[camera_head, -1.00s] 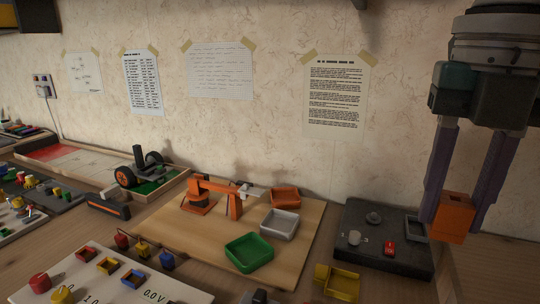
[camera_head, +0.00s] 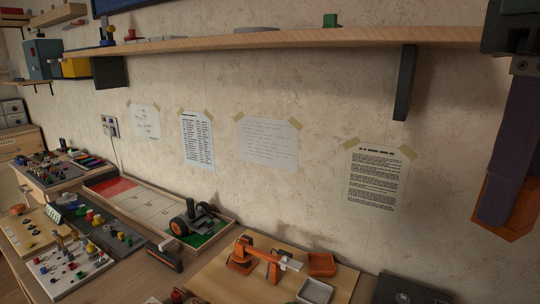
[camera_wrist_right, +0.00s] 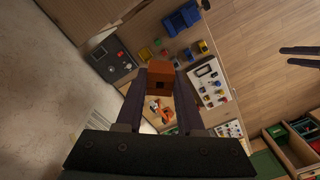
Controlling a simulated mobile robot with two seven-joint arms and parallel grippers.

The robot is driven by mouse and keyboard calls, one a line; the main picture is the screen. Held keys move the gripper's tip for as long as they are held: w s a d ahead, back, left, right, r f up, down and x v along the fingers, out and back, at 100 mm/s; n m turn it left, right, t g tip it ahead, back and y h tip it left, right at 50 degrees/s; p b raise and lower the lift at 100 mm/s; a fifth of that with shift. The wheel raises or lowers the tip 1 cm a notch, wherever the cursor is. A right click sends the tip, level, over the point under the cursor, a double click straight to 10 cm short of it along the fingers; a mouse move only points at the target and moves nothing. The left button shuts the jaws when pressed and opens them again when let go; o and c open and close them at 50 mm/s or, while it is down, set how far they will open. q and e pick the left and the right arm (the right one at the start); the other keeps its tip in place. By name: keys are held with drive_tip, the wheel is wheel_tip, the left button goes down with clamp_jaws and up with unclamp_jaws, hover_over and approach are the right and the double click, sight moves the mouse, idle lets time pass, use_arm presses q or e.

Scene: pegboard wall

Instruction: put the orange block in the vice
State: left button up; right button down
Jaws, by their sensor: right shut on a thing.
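The orange block (camera_head: 497,222) is at the right edge of the head view, in front of the wall. My right gripper (camera_head: 507,195) is shut on it, and one dark finger covers much of it. In the right wrist view the block (camera_wrist_right: 159,76) sits between both fingertips of the right gripper (camera_wrist_right: 160,84), in the air above the bench. A blue object (camera_wrist_right: 183,18) at the top of that view looks like the vice, apart from the block. Two dark prongs at its right edge look like the spread fingers of my left gripper (camera_wrist_right: 300,56).
A wooden shelf (camera_head: 290,39) with a dark bracket (camera_head: 405,83) juts from the wall. The bench holds a wooden board (camera_head: 222,283) with an orange crane model (camera_head: 262,257), a framed tray (camera_head: 140,208) and a white panel (camera_wrist_right: 209,82). Bare wood (camera_wrist_right: 254,35) shows at the wrist view's upper right.

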drive_tip(key=r+m, duration=0.1)
drive_tip(key=r+m+p, duration=0.2)
drive_tip(key=shift+s+a+r+m, duration=0.15)
drive_tip(key=shift+s+r+m, duration=0.1)
drive_tip(key=shift+r+m, duration=0.15)
wheel_tip(320, 180, up, 2)
drive_tip(key=shift+s+r+p, duration=0.15)
drive_tip(key=shift+r+p, duration=0.1)
drive_tip(key=shift+p, duration=1)
use_arm(q)
wheel_tip(320, 180, up, 40)
drive_tip(key=p, duration=3.5)
drive_tip(key=shift+r, duration=0.25)
use_arm(e)
drive_tip(key=s+r, duration=0.2)
drive_tip(key=r, duration=1.4)
drive_tip(key=s+r, duration=0.3)
drive_tip(key=r, duration=1.3)
drive_tip(key=shift+s+r, duration=0.3)
drive_tip(key=shift+r, duration=0.05)
